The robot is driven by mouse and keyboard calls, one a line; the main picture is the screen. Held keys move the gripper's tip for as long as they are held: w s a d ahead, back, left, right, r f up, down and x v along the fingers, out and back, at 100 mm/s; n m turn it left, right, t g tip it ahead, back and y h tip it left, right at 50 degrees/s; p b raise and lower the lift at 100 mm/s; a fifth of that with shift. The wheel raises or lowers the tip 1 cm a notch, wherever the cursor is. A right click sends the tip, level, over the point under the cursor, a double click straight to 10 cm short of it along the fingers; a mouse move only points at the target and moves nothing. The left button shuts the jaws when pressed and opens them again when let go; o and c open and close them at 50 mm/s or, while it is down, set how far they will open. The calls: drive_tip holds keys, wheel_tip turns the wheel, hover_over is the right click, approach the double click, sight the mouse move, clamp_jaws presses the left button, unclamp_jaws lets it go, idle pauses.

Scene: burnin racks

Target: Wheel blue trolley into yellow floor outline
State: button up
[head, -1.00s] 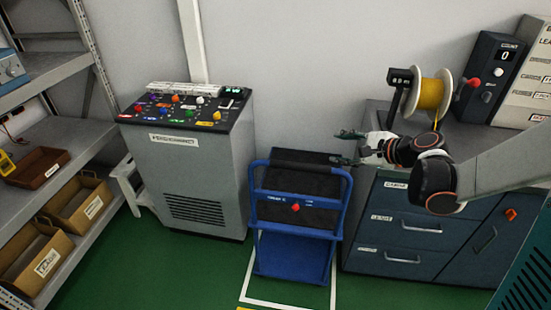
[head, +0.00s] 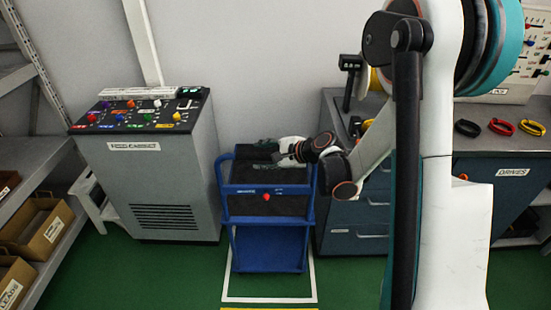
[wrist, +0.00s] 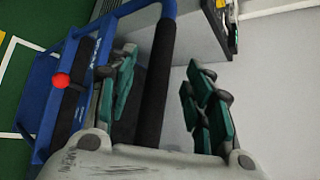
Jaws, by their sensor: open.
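The blue trolley (head: 268,248) stands between the grey cabinet and the drawer bench, with a dark upper tray, a lower blue deck and a red knob on its front. It stands in the back part of a white floor outline (head: 312,298). A yellow line (head: 270,308) shows at the bottom edge of the head view; the rest of that marking is out of view. My gripper (head: 264,148) is at the trolley's top rear. In the wrist view, my open gripper (wrist: 160,75) has the black handle bar (wrist: 158,70) between its green-padded fingers, closer to the left finger. Contact is unclear.
A grey control cabinet (head: 150,165) stands close on the left, with a white step stool (head: 95,200) beside it. A drawer bench (head: 350,215) is close on the right. Shelves with bins (head: 40,225) line the far left. Green floor in front is clear.

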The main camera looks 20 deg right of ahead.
sight(257, 157)
drive_tip(key=shift+b+x, duration=0.35)
drive_tip(key=shift+x, duration=1.4)
drive_tip(key=shift+c, duration=0.4)
clamp_jaws()
drive_tip(key=shift+s, duration=0.1)
